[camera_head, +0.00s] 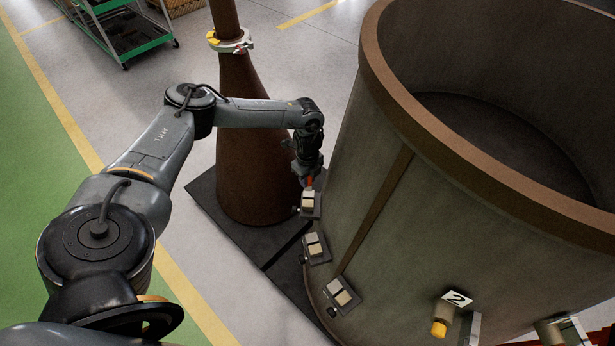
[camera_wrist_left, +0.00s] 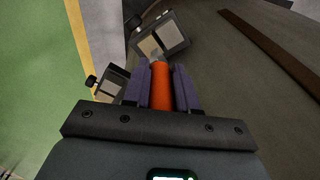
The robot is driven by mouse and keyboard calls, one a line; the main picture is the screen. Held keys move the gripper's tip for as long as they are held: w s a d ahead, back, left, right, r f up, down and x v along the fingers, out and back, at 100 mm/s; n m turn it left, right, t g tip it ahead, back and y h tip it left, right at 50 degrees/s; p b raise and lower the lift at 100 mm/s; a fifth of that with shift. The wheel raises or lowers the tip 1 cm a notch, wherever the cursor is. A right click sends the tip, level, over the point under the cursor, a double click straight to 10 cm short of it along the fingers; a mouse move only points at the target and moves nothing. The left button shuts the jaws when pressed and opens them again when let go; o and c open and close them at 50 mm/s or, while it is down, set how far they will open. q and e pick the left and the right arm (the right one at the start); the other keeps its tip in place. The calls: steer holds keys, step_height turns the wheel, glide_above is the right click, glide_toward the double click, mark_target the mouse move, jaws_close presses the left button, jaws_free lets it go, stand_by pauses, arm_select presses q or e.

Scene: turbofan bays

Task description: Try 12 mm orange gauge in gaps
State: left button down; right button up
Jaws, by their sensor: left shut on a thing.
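My left gripper (camera_head: 309,178) is shut on the orange gauge (camera_wrist_left: 161,88), whose body sits between the two dark purple fingers in the left wrist view. In the head view only a small bit of orange shows at the fingertips. The gauge's tip is close to a pair of pale blocks (camera_head: 308,200) on a dark plate, the farthest of three pairs. In the wrist view the tip overlaps the lower edge of a block pair (camera_wrist_left: 162,40); I cannot tell whether it touches or enters the gap. The other pairs are the middle one (camera_head: 315,246) and the nearest one (camera_head: 341,292). My right gripper is not in view.
The block plates stand out from the side of a large grey cylinder with a brown rim (camera_head: 440,120). A brown cone (camera_head: 250,160) stands on a black mat (camera_head: 250,240) close behind the gripper. A green-framed cart (camera_head: 130,35) is far off.

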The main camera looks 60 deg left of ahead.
mark_target(308, 188)
arm_select(q)
steer(key=shift+f+b, duration=1.5)
steer(key=shift+f, duration=1.3)
steer(key=shift+r, duration=0.2)
steer(key=shift+p, duration=0.3)
steer(key=shift+p, duration=0.35)
steer(key=shift+f, duration=0.35)
steer(key=shift+r, duration=0.15)
